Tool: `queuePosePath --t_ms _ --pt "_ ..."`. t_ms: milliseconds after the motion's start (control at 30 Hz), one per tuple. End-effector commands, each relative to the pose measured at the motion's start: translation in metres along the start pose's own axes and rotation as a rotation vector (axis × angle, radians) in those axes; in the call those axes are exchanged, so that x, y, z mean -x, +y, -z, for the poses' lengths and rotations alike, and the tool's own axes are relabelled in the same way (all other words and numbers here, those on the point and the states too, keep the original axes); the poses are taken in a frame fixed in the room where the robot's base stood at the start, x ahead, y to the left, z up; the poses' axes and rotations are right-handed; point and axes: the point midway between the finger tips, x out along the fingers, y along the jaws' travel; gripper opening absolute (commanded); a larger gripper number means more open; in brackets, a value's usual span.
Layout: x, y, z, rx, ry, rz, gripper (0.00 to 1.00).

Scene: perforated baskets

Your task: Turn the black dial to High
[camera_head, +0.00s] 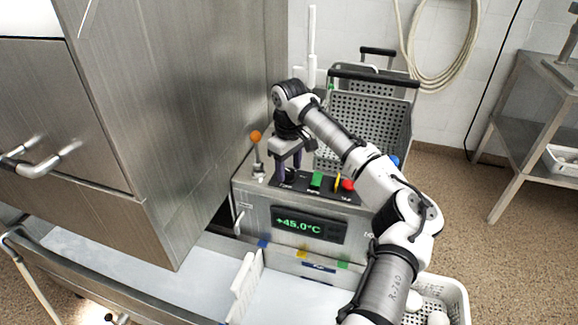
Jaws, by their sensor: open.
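My gripper (287,171) points down over the left part of the control panel (328,193) on the steel machine. Its two dark fingers are apart, just above or at the panel's surface. I cannot make out the black dial; the fingers seem to hide the spot at the panel's left end. The label below them is too small to read surely. I cannot tell whether the fingers touch anything. The green display (298,226) on the front reads +45.0°C.
An orange-knobbed lever (255,137) stands close left of my gripper. A green switch (316,180), a yellow piece (337,183) and a red button (347,185) sit to the right. Perforated baskets (368,115) stand behind. A large steel cabinet (180,110) fills the left.

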Motion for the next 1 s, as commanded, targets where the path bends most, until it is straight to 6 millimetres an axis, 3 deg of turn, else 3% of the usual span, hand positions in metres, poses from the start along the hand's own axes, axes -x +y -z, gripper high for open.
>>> queuePosePath --t_ms 333,700,1000 --pt "-0.0053 -0.0003 -0.0002 0.000 -0.001 0.001 0.52" --pt "-0.0049 -0.0003 0.0000 0.000 -0.001 0.001 0.07" --pt "-0.0031 -0.0008 0.0005 -0.041 0.001 0.003 0.07"
